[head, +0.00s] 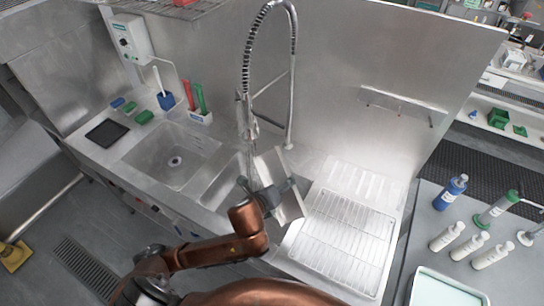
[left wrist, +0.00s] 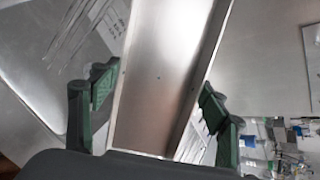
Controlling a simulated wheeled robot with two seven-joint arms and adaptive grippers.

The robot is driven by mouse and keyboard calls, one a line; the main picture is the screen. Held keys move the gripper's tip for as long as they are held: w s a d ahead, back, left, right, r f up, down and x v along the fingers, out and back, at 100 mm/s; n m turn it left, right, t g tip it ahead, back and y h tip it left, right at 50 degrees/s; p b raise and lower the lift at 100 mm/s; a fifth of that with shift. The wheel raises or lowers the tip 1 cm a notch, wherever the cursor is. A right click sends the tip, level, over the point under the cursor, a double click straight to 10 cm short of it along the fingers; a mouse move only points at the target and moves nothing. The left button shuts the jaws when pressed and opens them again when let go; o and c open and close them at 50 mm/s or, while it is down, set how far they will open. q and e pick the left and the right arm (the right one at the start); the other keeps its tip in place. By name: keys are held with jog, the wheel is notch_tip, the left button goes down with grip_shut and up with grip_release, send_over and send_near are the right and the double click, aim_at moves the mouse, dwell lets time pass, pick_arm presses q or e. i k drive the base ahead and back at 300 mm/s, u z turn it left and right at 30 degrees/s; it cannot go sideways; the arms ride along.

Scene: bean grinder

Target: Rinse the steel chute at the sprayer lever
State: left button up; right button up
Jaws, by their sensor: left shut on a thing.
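The steel chute (head: 268,166) is a long pale metal channel. It is held tilted over the right-hand basin, just below and to the right of the sprayer (head: 250,125), which hangs from a tall coiled hose. I cannot tell whether the sprayer lever touches the chute. My left gripper (head: 268,195) is shut on the chute. In the left wrist view the chute (left wrist: 164,70) runs up from between the two green-padded fingers (left wrist: 158,112), its inside facing the camera. My right gripper is not in view.
A square basin (head: 172,158) lies to the left. A wire rack (head: 340,240) covers the drainboard to the right. A side table (head: 440,205) holds several bottles. Brushes in a white holder (head: 200,117) stand at the back. The steel back wall (head: 350,60) rises behind the hose.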

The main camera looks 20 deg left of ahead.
aim_at(255, 113)
jog(key=z, duration=0.55)
jog(key=k, duration=0.8)
jog(key=u, duration=1.55)
